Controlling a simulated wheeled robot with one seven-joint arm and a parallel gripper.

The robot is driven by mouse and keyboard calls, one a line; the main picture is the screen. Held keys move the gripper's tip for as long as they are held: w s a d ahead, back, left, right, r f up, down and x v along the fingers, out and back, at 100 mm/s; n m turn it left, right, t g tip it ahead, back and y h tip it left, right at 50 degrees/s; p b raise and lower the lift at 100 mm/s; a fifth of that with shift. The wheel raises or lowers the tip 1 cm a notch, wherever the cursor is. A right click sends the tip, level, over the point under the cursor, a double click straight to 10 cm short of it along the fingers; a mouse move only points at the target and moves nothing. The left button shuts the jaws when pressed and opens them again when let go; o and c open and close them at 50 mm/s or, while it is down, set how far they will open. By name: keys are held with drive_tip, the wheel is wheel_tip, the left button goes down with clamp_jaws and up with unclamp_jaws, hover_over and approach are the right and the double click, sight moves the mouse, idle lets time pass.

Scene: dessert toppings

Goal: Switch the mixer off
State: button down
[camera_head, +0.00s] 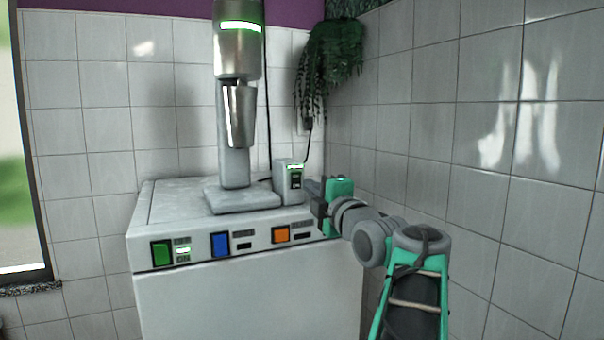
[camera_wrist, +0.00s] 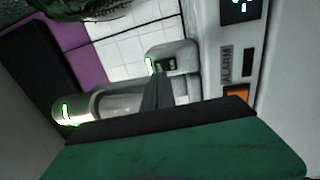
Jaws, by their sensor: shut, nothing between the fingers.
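The mixer (camera_head: 237,55) stands on the white cabinet with a lit green band on its head and a metal cup (camera_head: 240,115) below. It also shows sideways in the wrist view (camera_wrist: 95,108), green band lit. A small switch box (camera_head: 290,182) with a lit green strip and a dark switch face sits at the right of the mixer's base. It also shows in the wrist view (camera_wrist: 172,62), partly behind my fingers. My gripper (camera_head: 313,190) is shut and empty, just right of the box. I cannot tell whether it touches the box.
The white cabinet (camera_head: 240,310) has a green button (camera_head: 162,254), a blue button (camera_head: 220,244) and an orange button (camera_head: 280,234) on its front; a green indicator is lit beside the green one. A hanging plant (camera_head: 335,55) and tiled walls are close behind and right.

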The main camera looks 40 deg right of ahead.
sight(297, 176)
drive_tip(key=p+x, duration=0.1)
drive_tip(key=x, duration=0.3)
drive_tip(key=shift+w+r+p, duration=0.15)
drive_tip(key=shift+w+p, duration=0.15)
drive_tip(key=shift+p, duration=0.05)
drive_tip(key=shift+w+d, duration=0.15)
drive_tip(key=shift+w, duration=0.15)
drive_tip(key=shift+w+b, duration=0.1)
drive_tip(key=shift+b, duration=0.3)
